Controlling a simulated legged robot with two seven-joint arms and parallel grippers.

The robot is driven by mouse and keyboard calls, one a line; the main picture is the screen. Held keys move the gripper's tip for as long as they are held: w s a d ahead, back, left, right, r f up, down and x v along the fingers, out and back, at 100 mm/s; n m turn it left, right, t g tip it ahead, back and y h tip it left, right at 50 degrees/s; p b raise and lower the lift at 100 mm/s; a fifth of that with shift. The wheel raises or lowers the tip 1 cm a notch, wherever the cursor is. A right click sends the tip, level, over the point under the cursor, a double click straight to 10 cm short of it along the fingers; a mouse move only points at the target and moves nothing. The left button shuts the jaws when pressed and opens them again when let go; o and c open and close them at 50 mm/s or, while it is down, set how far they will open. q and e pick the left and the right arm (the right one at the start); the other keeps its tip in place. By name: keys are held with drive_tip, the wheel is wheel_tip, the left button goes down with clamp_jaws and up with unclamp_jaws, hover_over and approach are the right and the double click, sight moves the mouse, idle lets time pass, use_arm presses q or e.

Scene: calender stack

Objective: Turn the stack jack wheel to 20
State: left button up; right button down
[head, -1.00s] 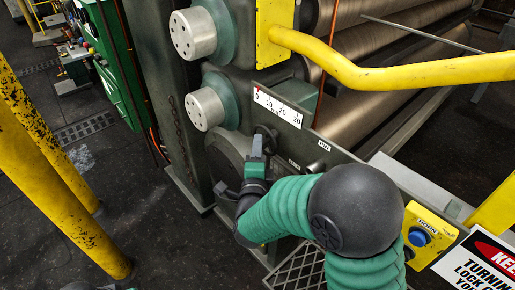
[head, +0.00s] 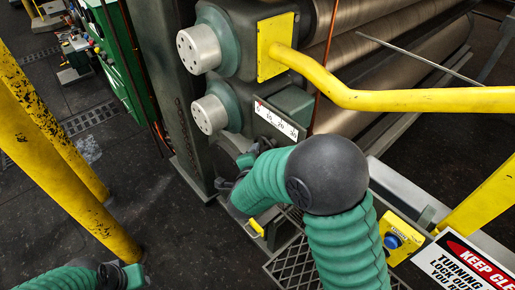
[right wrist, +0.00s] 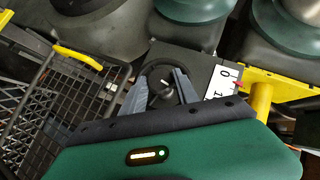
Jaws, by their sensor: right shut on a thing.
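The stack jack wheel (right wrist: 161,64), a small dark ring, sits between my right gripper's fingers (right wrist: 160,88) in the right wrist view. That gripper is shut on it. In the head view my green right arm (head: 268,180) covers most of the gripper and wheel. Just above them is a white scale plate (head: 277,120), also in the right wrist view (right wrist: 221,86). Its red pointer (head: 259,103) is near the 0 end. My left arm (head: 70,278) shows at the bottom left of the head view; its finger opening cannot be made out.
A bent yellow rail (head: 400,98) crosses above my right arm. Yellow posts (head: 50,175) stand at the left. A yellow box with a blue button (head: 397,240) and a warning sign (head: 465,262) are at the lower right. Dark floor is clear at the left.

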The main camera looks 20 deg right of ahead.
drive_tip(key=shift+s+f, duration=0.1)
drive_tip(key=shift+f, duration=0.1)
idle(0.3)
drive_tip(key=c, duration=1.2)
unclamp_jaws()
drive_tip(key=shift+o, duration=1.4)
drive_tip(key=shift+d+r, duration=0.1)
drive_tip(key=shift+r, duration=0.1)
drive_tip(key=v, duration=1.6)
drive_tip(key=shift+s+a+p, duration=0.15)
drive_tip(key=shift+a+p, duration=0.15)
drive_tip(key=shift+p, duration=0.05)
drive_tip(key=shift+r, duration=0.1)
